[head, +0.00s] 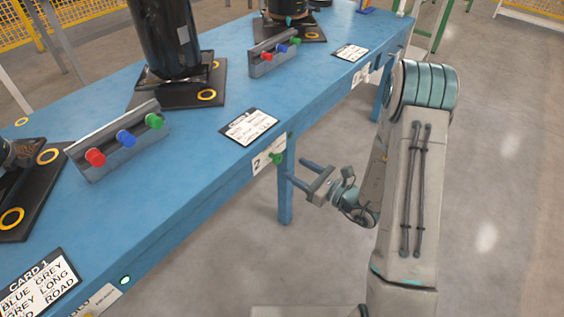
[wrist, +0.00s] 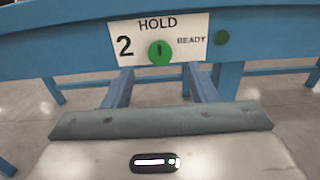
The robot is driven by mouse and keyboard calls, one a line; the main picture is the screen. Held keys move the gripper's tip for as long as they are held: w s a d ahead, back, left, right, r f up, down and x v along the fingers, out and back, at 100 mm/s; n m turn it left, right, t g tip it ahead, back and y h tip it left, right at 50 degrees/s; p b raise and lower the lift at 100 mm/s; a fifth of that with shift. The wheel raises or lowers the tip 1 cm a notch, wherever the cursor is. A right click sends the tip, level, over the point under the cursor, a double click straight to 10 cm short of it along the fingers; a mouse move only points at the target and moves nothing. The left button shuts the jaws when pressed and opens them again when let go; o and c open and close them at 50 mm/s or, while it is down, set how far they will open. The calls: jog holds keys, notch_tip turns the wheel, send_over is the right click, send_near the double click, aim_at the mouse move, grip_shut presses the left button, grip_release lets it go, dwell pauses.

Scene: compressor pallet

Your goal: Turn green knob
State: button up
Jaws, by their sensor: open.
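The green knob (head: 276,158) sits on a white plate (head: 264,162) marked 2 on the blue table's front edge. In the wrist view the knob (wrist: 160,53) is round, with a dark upright mark near the word HOLD; READY is printed to its right. My gripper (head: 296,169) is open and empty in front of the table edge, facing the plate. In the wrist view its two fingers (wrist: 159,72) reach toward the plate on either side below the knob. The fingertips appear short of the knob, not touching it.
On the blue table (head: 190,125), a grey rack (head: 116,140) holds red, blue and green pegs, near a black cylinder (head: 167,35) and a card (head: 250,126). A table leg (head: 286,195) stands below. Floor on the right is clear.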

aim_at(280, 159)
jog(key=x, duration=0.6)
jog(key=shift+w+a+b, duration=0.25)
jog(key=shift+a+b, duration=0.1)
jog(key=c, duration=0.9)
